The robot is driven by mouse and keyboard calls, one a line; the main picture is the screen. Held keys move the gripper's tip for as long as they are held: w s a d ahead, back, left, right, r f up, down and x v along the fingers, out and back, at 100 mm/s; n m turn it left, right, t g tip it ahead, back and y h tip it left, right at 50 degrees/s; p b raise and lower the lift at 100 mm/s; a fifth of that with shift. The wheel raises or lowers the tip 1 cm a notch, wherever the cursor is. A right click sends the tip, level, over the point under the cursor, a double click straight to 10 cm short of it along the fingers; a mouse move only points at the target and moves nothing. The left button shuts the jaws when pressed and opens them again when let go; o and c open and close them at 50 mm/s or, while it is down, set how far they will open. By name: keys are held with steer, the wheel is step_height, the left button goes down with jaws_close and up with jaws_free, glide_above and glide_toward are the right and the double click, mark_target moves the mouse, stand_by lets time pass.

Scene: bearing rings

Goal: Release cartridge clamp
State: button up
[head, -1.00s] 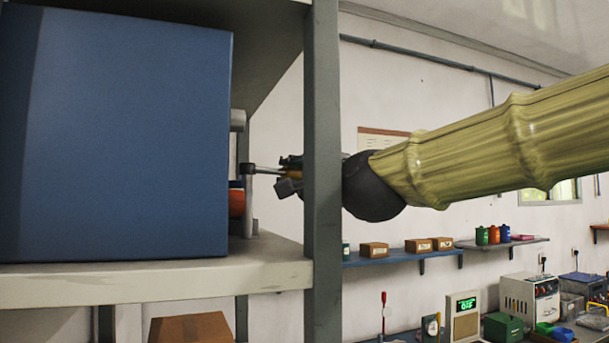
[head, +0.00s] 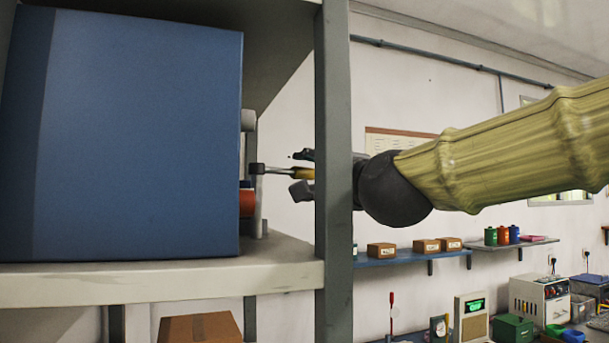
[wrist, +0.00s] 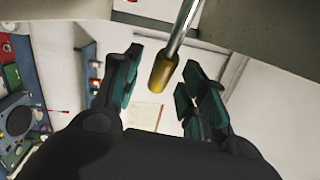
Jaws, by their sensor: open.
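The clamp lever is a thin metal rod with a yellow handle (head: 302,173), nearly level, sticking out to the right from a grey upright (head: 258,205) beside the blue box. The handle also shows in the wrist view (wrist: 163,74). An orange-red part with a dark blue top (head: 246,204), perhaps the cartridge, is mostly hidden behind the box. My gripper (head: 302,174) is open, one finger above and one below the handle in the head view. In the wrist view, the handle lies between the green-padded fingers (wrist: 161,72), with visible gaps at both sides.
The large blue box (head: 130,140) stands on a grey shelf (head: 160,282). A grey post (head: 334,140) crosses in front of my wrist, close to my arm. A brown box (head: 200,328) sits below. Wall shelves (head: 405,258) and bench equipment (head: 540,298) are farther right.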

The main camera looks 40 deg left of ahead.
steer(key=shift+v, duration=2.6)
